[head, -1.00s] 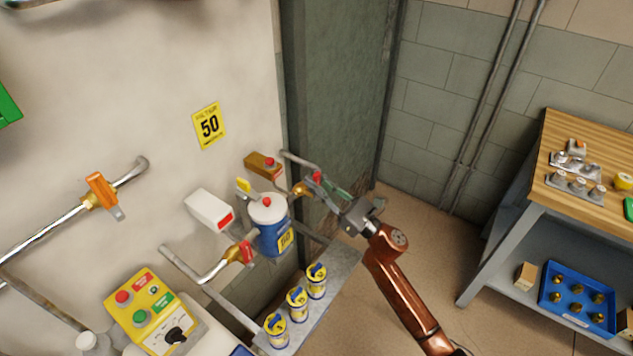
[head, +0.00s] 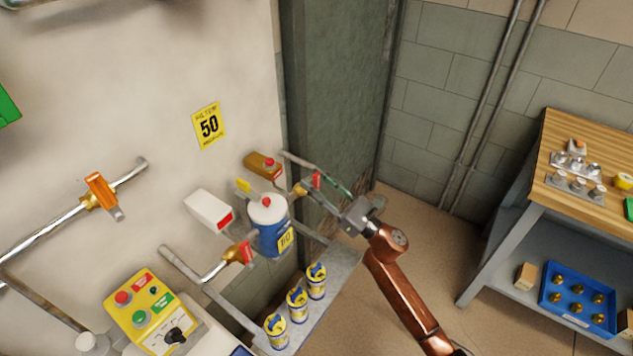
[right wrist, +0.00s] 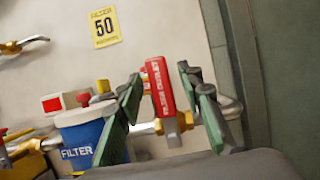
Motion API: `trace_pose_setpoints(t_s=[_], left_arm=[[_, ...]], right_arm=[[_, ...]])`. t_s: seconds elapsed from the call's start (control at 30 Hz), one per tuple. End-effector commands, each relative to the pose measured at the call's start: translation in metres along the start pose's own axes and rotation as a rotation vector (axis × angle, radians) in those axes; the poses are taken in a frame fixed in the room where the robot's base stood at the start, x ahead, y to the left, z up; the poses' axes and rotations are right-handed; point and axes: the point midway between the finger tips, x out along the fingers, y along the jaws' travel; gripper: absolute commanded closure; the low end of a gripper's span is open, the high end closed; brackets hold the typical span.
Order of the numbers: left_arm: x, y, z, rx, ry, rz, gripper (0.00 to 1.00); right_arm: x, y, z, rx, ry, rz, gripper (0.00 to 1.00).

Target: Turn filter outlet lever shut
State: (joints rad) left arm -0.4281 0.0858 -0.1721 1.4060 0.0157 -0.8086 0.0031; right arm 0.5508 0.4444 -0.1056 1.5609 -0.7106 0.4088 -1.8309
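The filter outlet lever (right wrist: 160,88) is red with white lettering and stands up from a brass valve (right wrist: 173,125) in the right wrist view. In the head view the red lever (head: 317,180) is just right of the blue and white filter housing (head: 270,233). My right gripper (right wrist: 162,84) is open, with one green-padded finger on each side of the lever. Gaps show between lever and fingers, so it does not grip it. In the head view my right gripper (head: 328,192) reaches the valve from the lower right. My left gripper is not in view.
Another red lever (head: 247,252) is on the pipe left of the filter. A brown box with a red button (head: 263,164) is on the wall above. Several yellow-blue canisters (head: 297,304) stand on a ledge below. A workbench (head: 575,140) is at the right.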

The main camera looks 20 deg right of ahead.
Motion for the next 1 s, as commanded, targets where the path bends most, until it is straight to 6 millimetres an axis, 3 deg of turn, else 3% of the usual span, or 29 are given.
trace_pose_setpoints(t_s=[0.17,0.63,0.8,1.0], left_arm=[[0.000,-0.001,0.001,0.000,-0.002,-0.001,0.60],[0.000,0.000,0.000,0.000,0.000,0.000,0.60],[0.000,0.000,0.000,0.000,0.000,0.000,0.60],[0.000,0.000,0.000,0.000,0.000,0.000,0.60]], right_arm=[[-0.013,-0.001,-0.001,0.001,0.002,-0.001,0.66],[-0.102,0.000,-0.001,0.001,0.002,-0.002,0.66],[-0.117,0.000,-0.001,0.000,0.001,-0.001,0.66],[-0.120,0.000,0.000,0.000,0.000,0.000,0.66]])
